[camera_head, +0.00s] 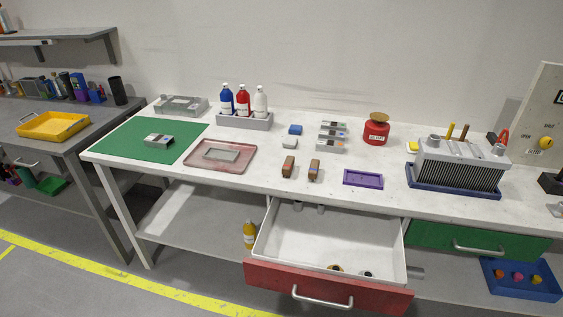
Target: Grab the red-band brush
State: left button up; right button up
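Two small brown block-shaped items that look like brushes stand side by side near the front edge of the white table, above the open drawer. The left brush (288,166) is brown with a darker, reddish tone. The right brush (314,170) is brown with a bluish patch on it. Their bands are too small to tell for certain, so I cannot be sure which is the red-band brush. Neither of my grippers is in view.
The red-fronted drawer (328,290) is pulled out below the brushes. A purple tray (363,179) lies to their right, a reddish tray (195,158) to their left. A finned grey unit (458,170) stands at right.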

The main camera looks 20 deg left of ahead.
aim_at(287, 168)
jog(key=i+j+z, duration=0.15)
jog(key=j, duration=0.75)
jog(key=i+j+z, duration=0.15)
jog(key=j, duration=0.8)
jog(key=j+z, duration=0.15)
jog(key=j, duration=0.75)
